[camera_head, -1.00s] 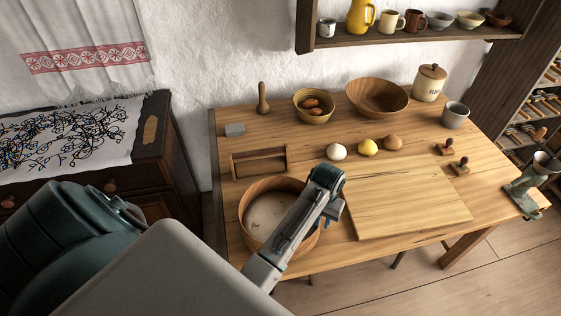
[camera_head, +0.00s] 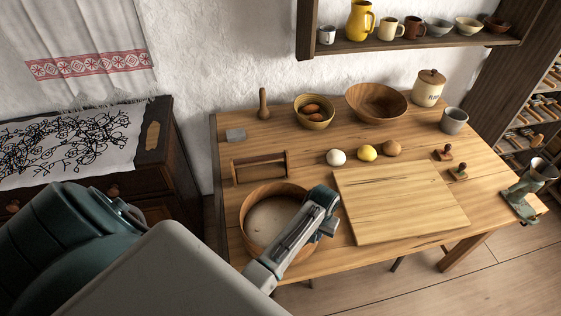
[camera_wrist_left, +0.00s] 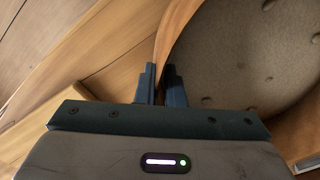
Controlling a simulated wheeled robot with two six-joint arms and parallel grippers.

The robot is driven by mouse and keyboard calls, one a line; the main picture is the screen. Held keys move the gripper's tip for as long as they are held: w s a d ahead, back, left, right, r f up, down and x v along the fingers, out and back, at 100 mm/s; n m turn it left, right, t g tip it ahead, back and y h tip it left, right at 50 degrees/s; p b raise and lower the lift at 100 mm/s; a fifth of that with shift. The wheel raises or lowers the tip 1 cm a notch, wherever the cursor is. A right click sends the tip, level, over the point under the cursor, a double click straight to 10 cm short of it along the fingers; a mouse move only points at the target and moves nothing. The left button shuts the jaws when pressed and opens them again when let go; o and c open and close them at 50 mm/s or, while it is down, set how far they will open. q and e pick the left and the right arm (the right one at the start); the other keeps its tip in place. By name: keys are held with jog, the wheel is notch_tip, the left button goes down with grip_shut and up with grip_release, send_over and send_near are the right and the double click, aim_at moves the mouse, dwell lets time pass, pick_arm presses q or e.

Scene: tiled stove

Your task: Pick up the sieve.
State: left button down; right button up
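The sieve (camera_head: 262,219) is a round wooden hoop with a pale, flat bottom. It stands on the table's near left part in the head view. My left gripper (camera_head: 326,225) is at the sieve's right rim and hides part of it. In the left wrist view the sieve's pale inside (camera_wrist_left: 245,50) fills the upper right. There the two dark fingers (camera_wrist_left: 160,85) stand close together with the hoop's wall between them, one outside and one inside, and look shut on it. My right gripper is in neither view.
A pastry board (camera_head: 400,200) lies right of the sieve, close to my gripper. A wooden box (camera_head: 259,168) stands just behind the sieve. An egg-like white ball (camera_head: 336,157), a lemon (camera_head: 367,153) and bowls (camera_head: 377,101) are farther back. The table (camera_head: 220,150) has a little free room at left.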

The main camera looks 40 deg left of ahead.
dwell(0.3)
pick_arm(q)
jog(key=shift+r, duration=0.2)
jog(key=shift+r+b, duration=0.95)
jog(key=shift+r, duration=0.4)
jog(key=s+r, duration=0.3)
jog(key=s, duration=0.5)
jog(key=s+r+p, duration=0.1)
jog(key=s+r, duration=0.2)
jog(key=s, duration=0.5)
jog(key=shift+a, duration=0.35)
jog(key=shift+w, duration=0.15)
